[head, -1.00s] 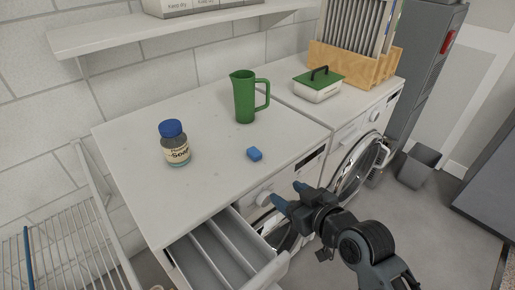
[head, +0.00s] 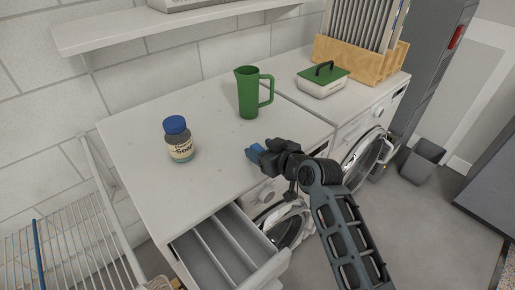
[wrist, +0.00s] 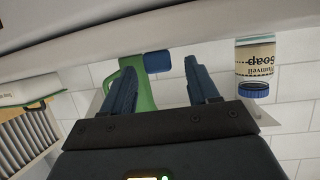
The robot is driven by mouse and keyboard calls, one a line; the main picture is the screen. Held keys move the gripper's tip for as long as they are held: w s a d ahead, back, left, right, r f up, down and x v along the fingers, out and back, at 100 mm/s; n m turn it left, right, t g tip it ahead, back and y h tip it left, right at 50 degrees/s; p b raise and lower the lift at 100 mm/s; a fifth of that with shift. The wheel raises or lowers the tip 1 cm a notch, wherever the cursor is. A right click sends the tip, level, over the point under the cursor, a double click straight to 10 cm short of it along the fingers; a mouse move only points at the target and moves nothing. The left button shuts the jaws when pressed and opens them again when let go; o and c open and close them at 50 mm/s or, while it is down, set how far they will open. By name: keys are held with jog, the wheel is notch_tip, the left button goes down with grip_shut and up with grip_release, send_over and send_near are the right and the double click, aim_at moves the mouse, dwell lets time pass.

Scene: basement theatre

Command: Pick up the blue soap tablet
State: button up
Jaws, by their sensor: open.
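The blue soap tablet (wrist: 157,62) shows in the wrist view as a small blue block, between and just beyond the two fingertips of my gripper (wrist: 160,72). The fingers are spread on either side of it and hold nothing. In the head view my gripper (head: 259,150) is low over the front part of the white worktop (head: 215,150). There its blue fingers and dark body cover the tablet's spot, and I cannot tell tablet from finger. I cannot tell whether the fingers touch it.
A green pitcher (head: 248,92) stands behind my gripper. A soap jar with a blue lid (head: 178,140) stands to the left. A green-lidded box (head: 322,82) is at the back right. An open drawer (head: 228,250) juts out below the worktop's front edge.

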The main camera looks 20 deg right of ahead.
jog(key=shift+w+a+f, duration=0.1)
jog(key=shift+w+f, duration=0.1)
jog(key=shift+w, duration=0.25)
jog(key=c, duration=1)
